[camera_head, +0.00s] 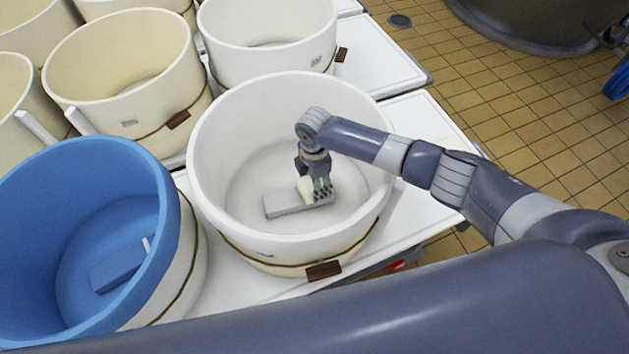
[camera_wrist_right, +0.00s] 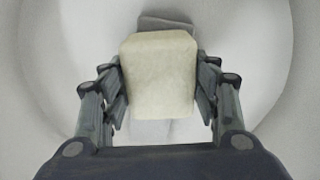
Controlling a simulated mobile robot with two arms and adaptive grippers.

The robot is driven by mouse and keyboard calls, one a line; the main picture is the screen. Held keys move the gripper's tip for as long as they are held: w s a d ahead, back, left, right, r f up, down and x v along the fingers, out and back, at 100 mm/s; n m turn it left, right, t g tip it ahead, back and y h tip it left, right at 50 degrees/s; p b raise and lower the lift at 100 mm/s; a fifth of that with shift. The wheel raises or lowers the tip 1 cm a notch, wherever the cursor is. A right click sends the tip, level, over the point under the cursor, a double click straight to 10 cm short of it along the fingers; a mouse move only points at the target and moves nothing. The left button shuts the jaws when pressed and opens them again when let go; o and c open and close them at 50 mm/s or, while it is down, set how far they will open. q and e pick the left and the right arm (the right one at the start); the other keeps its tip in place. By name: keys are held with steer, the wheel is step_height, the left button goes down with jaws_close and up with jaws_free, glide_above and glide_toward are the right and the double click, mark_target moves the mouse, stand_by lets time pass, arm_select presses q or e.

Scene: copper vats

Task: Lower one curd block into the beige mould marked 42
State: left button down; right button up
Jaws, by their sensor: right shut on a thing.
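My right gripper (camera_head: 318,180) reaches down inside a large white mould (camera_head: 215,195). It is shut on a pale cream curd block (camera_wrist_right: 159,75), which also shows small in the head view (camera_head: 304,188). The block is between the fingers, above or beside a grey bar on the mould's floor; I cannot tell if they touch. A beige mould (camera_head: 120,95) stands behind and to the left of the white one. A small plate is on its side, but its number is too small to read. My left gripper is not in view.
A blue mould (camera_head: 85,190) stands at the front left, with a blue bar inside. More beige moulds (camera_head: 12,95) stand at the far left. Another white mould (camera_head: 268,45) is behind. White table tops (camera_head: 425,140) lie under them; tiled floor is at the right.

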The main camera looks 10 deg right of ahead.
steer(key=o, duration=1.4)
